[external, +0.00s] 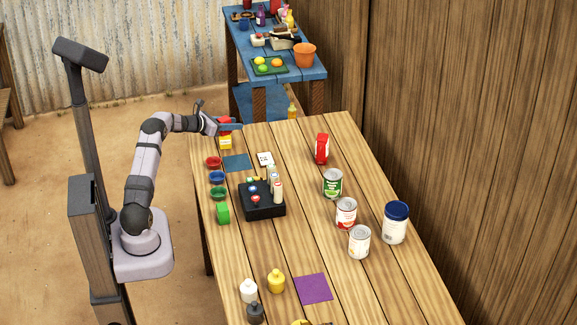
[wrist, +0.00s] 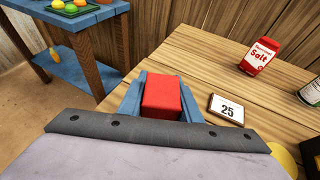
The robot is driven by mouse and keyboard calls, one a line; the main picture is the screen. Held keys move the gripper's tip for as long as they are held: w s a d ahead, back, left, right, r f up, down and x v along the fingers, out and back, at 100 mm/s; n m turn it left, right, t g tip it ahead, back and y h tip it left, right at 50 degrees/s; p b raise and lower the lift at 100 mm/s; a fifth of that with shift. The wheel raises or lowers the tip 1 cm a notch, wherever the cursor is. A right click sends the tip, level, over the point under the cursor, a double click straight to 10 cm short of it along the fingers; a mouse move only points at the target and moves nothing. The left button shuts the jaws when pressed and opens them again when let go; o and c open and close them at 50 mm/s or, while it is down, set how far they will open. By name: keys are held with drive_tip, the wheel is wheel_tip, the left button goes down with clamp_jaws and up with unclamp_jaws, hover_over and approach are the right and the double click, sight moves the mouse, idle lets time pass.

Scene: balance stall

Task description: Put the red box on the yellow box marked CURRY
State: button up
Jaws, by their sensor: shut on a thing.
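My gripper (external: 231,126) is at the far left corner of the wooden table, shut on a red box. In the wrist view the red box (wrist: 162,96) sits between the two blue fingers of the gripper (wrist: 162,106). In the external view the red box (external: 225,120) shows partly behind the fingers. A yellow box (external: 225,142) stands directly below it on the table; its marking is too small to read. I cannot tell whether the red box touches its top. The yellow box is hidden in the wrist view.
A red salt packet (external: 321,148) stands to the right, with several cans (external: 332,184) nearer. A card reading 25 (wrist: 228,110) and a blue mat (external: 236,163) lie close by. Small bowls (external: 213,162) line the left edge. A blue table (external: 318,72) stands behind.

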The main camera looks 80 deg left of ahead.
drive_tip(key=shift+f, duration=0.15)
drive_tip(key=o, duration=1.1)
drive_tip(key=shift+s+r, duration=0.15)
drive_tip(key=shift+r, duration=0.1)
drive_tip(key=b+v, duration=0.2)
drive_tip(key=v, duration=0.9)
drive_tip(key=shift+s+d, duration=0.2)
drive_tip(key=shift+s, duration=0.1)
drive_tip(key=shift+r, duration=0.1)
